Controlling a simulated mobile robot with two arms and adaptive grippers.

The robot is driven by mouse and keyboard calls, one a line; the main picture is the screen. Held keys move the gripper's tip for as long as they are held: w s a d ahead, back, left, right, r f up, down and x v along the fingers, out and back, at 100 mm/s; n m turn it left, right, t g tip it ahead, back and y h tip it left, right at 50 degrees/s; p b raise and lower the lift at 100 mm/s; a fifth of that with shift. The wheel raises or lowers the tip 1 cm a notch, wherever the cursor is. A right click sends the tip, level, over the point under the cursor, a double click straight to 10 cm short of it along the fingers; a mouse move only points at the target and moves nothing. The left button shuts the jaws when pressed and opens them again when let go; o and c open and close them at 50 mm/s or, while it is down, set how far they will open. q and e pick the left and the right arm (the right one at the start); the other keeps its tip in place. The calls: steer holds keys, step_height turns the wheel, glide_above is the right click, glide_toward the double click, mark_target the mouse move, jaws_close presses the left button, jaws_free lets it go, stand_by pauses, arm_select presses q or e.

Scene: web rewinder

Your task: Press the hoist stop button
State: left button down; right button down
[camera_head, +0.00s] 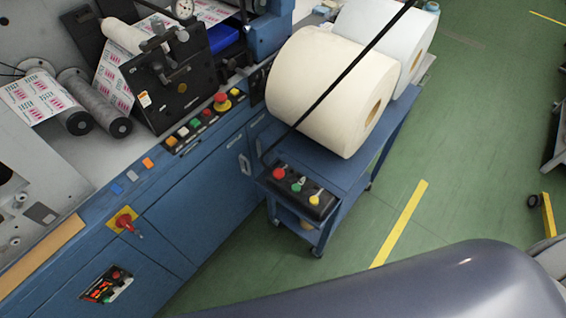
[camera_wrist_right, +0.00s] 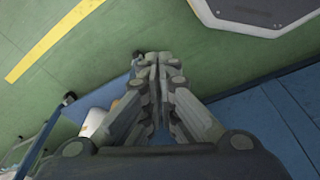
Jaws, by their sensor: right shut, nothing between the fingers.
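A black control box (camera_head: 297,193) sits at the near end of the blue cart (camera_head: 385,150) in the head view. It carries a red button (camera_head: 279,173), a green button (camera_head: 297,187) and a yellow button (camera_head: 314,200) in a row. I cannot read any label on it. My right gripper (camera_wrist_right: 155,62) is shut and empty in the wrist view, above the green floor and blue surfaces. The control box is not clearly visible there. My right arm (camera_head: 430,285) crosses the bottom right of the head view, its gripper out of frame. My left gripper is not in view.
Large cream rolls (camera_head: 325,85) lie on the cart. A black bar or cable (camera_head: 345,75) slants across them towards the control box. The blue machine (camera_head: 185,200) at left has other buttons, including a red emergency button (camera_head: 222,97) and a red switch (camera_head: 125,221).

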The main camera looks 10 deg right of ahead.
steer(key=w+a+r+t, duration=0.1)
steer(key=w+r, duration=0.3)
steer(key=r, duration=0.7)
steer(key=w+a+r+t+y, duration=0.1)
steer(key=w+r, duration=0.2)
steer(key=r, duration=0.8)
steer(key=w+a+r, duration=0.1)
steer(key=w+r, duration=0.3)
steer(key=r, duration=0.7)
steer(key=w+a+r+n+t+y, duration=0.35)
steer(key=w+a+r+n, duration=0.2)
steer(key=w+r, duration=0.4)
steer(key=w+d+r+g+y, duration=0.1)
steer(key=w+d+r+y, duration=0.1)
steer(key=r, duration=0.4)
steer(key=shift+w+d+m, duration=0.45)
steer(key=shift+w+d, duration=0.15)
steer(key=shift+w, duration=0.05)
